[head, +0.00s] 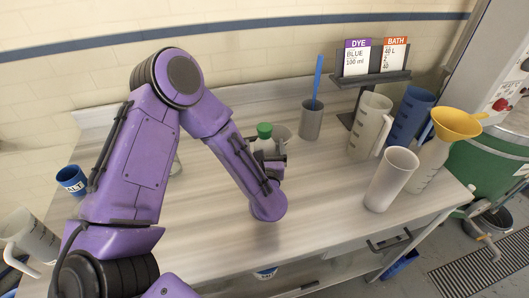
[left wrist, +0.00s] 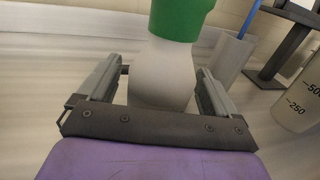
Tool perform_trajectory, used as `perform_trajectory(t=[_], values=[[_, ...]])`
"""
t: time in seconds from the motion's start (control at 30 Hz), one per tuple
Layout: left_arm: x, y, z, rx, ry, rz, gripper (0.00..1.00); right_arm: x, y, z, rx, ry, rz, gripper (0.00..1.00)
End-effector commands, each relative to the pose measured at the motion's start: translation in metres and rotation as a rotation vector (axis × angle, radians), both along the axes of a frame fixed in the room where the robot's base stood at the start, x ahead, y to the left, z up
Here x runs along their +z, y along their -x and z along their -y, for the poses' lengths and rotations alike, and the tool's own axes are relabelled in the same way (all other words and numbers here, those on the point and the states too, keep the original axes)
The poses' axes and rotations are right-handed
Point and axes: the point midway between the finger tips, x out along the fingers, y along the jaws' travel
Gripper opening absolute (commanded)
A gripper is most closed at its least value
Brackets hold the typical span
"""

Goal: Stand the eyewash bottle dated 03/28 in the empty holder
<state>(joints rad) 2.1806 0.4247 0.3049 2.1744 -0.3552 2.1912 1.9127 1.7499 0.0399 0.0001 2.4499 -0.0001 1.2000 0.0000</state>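A pale bottle with a green cap (head: 264,131) stands on the bench in the head view, partly hidden by my left gripper (head: 274,160). In the left wrist view the bottle (left wrist: 162,75) is between the two spread fingers of my left gripper (left wrist: 160,88), with its green cap above them. The fingers look open around it; I cannot tell whether either one touches it. No date is readable on the bottle. A pale round vessel (head: 283,132) shows just behind it; I cannot tell whether it is a holder. My right gripper is not in view.
A grey cup with a blue stick (head: 311,120) stands behind to the right. A blue salt cup (head: 72,180) is at left. The front middle of the bench (head: 325,215) is clear.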

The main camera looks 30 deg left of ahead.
Motion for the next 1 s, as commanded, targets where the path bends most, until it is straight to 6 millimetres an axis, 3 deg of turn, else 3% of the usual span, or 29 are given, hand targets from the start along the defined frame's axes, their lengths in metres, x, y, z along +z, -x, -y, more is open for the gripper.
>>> perform_trajectory(t=[0.03, 0.2, 0.23, 0.53, 0.67, 0.77, 1.0], values=[[0.0, 0.0, 0.0, 0.0, 0.0, 0.0, 0.74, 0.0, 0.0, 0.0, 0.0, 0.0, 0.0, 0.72], [0.0, 0.0, 0.0, -0.001, 0.0, 0.0, 0.19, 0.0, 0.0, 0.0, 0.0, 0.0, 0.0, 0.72], [0.001, 0.0, 0.001, -0.001, 0.0, 0.003, 0.13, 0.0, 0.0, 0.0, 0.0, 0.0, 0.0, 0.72], [0.003, 0.0, 0.0, 0.0, 0.001, 0.003, 0.13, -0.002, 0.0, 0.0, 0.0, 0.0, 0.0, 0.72], [0.013, 0.0, 0.0, 0.0, 0.003, 0.007, 0.13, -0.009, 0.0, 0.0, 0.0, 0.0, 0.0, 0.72], [0.028, 0.0, 0.0, 0.002, 0.005, 0.01, 0.13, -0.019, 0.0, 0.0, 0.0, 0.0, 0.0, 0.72], [0.084, 0.031, 0.033, -0.004, 0.002, 0.01, 0.13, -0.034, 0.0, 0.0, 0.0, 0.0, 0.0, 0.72]])
